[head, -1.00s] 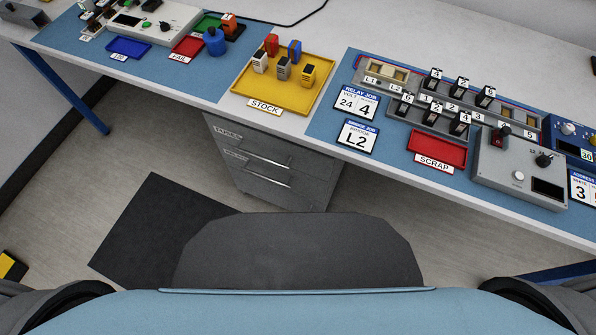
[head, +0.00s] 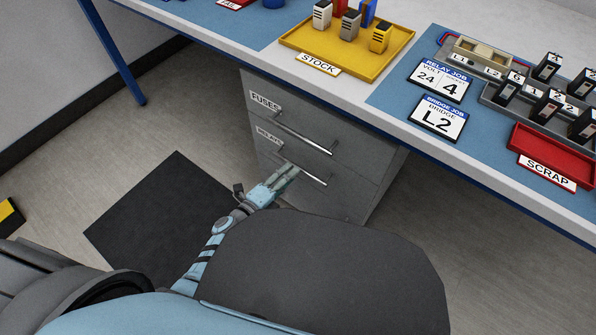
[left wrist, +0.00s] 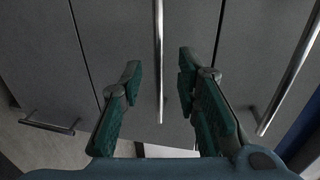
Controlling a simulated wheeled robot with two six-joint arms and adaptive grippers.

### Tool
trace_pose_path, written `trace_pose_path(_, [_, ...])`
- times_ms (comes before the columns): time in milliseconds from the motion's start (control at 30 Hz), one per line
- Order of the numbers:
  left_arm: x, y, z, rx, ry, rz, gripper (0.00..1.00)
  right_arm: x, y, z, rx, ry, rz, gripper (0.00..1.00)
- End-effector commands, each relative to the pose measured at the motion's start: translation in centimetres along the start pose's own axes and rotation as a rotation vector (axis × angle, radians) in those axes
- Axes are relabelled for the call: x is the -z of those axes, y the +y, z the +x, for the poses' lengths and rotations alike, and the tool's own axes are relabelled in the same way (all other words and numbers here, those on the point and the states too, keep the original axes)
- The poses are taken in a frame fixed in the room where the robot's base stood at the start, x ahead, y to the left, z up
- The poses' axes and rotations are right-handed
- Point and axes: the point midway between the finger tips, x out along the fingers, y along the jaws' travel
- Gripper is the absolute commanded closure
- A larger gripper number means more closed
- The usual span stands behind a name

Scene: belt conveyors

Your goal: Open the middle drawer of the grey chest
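The grey chest (head: 345,165) stands under the table, its drawer fronts flush. The upper drawer (head: 268,104) is labelled FUSES; the middle drawer (head: 266,142), with a blurred label that seems to read RELAYS, has a metal bar handle (head: 317,179). My left gripper (head: 291,170) is at the middle handle. In the left wrist view its green fingers (left wrist: 158,75) are open, with the middle handle (left wrist: 158,30) running between them; I see no clear contact. Two more handles show there, one at the left (left wrist: 47,123) and one at the right (left wrist: 291,72). My right gripper is not in view.
The table's front edge (head: 385,131) overhangs the chest. On it are the yellow stock tray (head: 300,43), job cards and a red scrap tray (head: 556,150). A dark mat (head: 150,220) lies on the floor left of the chest.

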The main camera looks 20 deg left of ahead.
Motion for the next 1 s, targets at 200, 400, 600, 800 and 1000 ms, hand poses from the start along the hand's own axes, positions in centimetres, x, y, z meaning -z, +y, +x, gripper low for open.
trace_pose_path(200, [-0.1, 0.4, 4.3, 0.000, -0.001, -0.002, 0.70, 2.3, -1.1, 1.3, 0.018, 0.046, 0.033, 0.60])
trace_pose_path(400, [-0.1, 0.2, 5.3, -0.002, -0.001, -0.002, 0.70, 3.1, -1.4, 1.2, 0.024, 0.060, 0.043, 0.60])
trace_pose_path(600, [-0.1, 0.1, 5.3, -0.002, -0.002, -0.003, 0.72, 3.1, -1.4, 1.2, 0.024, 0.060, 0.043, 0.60])
trace_pose_path(800, [-0.1, 0.1, 5.3, -0.002, -0.002, -0.003, 1.00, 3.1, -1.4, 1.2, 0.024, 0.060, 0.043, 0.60])
trace_pose_path(1000, [-0.1, 0.1, 5.3, -0.002, -0.002, -0.003, 1.00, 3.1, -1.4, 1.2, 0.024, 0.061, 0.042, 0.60])
